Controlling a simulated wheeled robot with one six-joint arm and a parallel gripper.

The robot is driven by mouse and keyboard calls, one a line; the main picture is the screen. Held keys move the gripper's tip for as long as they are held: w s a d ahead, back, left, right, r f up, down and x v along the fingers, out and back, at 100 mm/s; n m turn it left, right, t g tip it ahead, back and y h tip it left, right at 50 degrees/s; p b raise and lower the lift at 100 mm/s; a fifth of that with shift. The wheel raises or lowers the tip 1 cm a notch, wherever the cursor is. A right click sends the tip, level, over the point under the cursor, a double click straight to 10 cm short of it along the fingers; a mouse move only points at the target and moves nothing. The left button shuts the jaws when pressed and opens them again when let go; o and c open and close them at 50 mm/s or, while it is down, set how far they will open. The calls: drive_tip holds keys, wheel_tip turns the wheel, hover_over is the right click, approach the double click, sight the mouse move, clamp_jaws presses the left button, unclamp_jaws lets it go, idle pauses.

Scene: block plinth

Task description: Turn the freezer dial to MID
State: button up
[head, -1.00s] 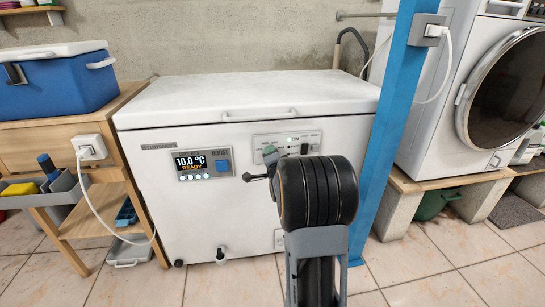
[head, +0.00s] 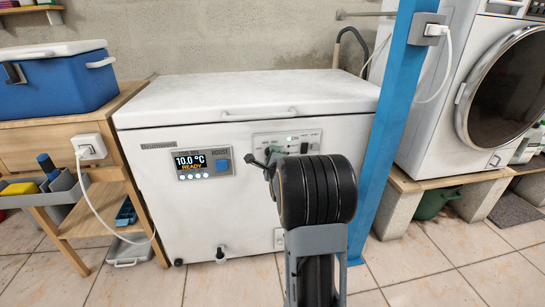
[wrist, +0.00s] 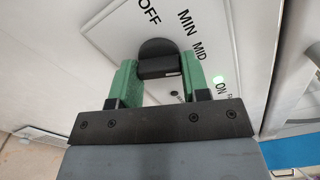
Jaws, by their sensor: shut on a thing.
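The white chest freezer (head: 190,108) stands ahead in the head view, with a pale control panel (head: 308,139) on its front right. In the wrist view the black freezer dial (wrist: 157,48) sits between the two green fingers of my gripper (wrist: 159,72), which is shut on it. The printed words OFF, MIN, MID and ON show around the dial, and a green light glows by ON. I cannot tell which word the dial points to. In the head view my gripper (head: 271,155) is at the panel's lower left, and the dial is hidden by it.
A temperature display (head: 204,164) reads 10.0 °C and READY, left of my gripper. A blue post (head: 394,130) stands close on the right, before a washing machine (head: 440,130). A wooden bench (head: 95,135) with a blue cooler (head: 65,88) is on the left.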

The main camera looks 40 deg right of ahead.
drive_tip(key=shift+m, duration=0.3)
drive_tip(key=o, duration=0.9)
drive_tip(key=p+v, duration=0.3)
drive_tip(key=v, duration=1.1)
drive_tip(key=shift+w, duration=0.1)
